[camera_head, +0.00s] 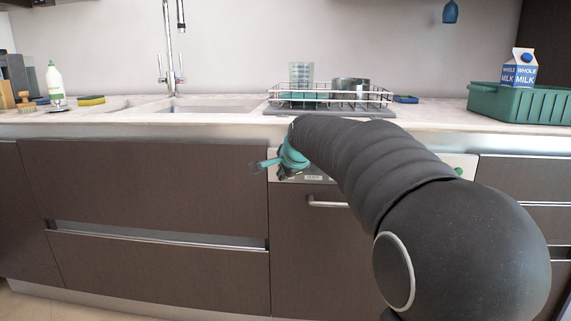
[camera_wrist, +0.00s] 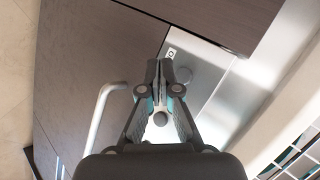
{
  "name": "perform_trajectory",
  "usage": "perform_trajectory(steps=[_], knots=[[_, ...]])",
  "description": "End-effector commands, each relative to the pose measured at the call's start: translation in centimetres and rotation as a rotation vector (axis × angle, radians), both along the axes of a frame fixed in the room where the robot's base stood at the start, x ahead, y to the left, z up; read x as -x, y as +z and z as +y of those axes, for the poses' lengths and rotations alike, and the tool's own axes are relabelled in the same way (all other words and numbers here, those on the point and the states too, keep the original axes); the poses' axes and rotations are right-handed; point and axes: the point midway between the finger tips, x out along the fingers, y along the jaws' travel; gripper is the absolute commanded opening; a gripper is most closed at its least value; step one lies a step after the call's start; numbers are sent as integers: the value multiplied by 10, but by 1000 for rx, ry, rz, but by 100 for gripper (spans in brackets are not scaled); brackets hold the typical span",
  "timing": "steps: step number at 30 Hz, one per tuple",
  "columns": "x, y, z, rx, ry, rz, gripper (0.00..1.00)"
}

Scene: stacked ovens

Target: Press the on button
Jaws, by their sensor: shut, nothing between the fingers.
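The appliance front panel is a light metal strip (camera_wrist: 215,72) below the counter, above a dark door. In the wrist view a small square mark with a ring on it (camera_wrist: 172,52) shows near its end, and a round grey button or knob (camera_wrist: 184,75) sits beside it, partly hidden by my fingers. My gripper (camera_wrist: 164,62) is shut and empty, its tips in front of these; I cannot tell whether they touch. In the head view my gripper (camera_head: 284,172) is at the left end of the panel, and my arm hides much of the panel.
A bar handle (camera_head: 326,204) sticks out below the panel. The countertop (camera_head: 225,118) overhangs above, with a dish rack (camera_head: 330,97) on it. A green dot (camera_head: 458,171) shows at the panel's right end. A green crate (camera_head: 525,105) stands at right.

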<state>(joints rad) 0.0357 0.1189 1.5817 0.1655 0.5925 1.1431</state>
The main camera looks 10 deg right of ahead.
Motion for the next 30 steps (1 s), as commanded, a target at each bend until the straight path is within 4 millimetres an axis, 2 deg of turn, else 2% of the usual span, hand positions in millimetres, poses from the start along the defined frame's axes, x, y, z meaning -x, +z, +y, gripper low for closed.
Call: perform_trajectory(steps=[3,9,30], knots=[[-12,2,-4,-1,0,1,0],[-23,1,-7,1,1,0,0],[-25,0,-8,-1,1,0,0]])
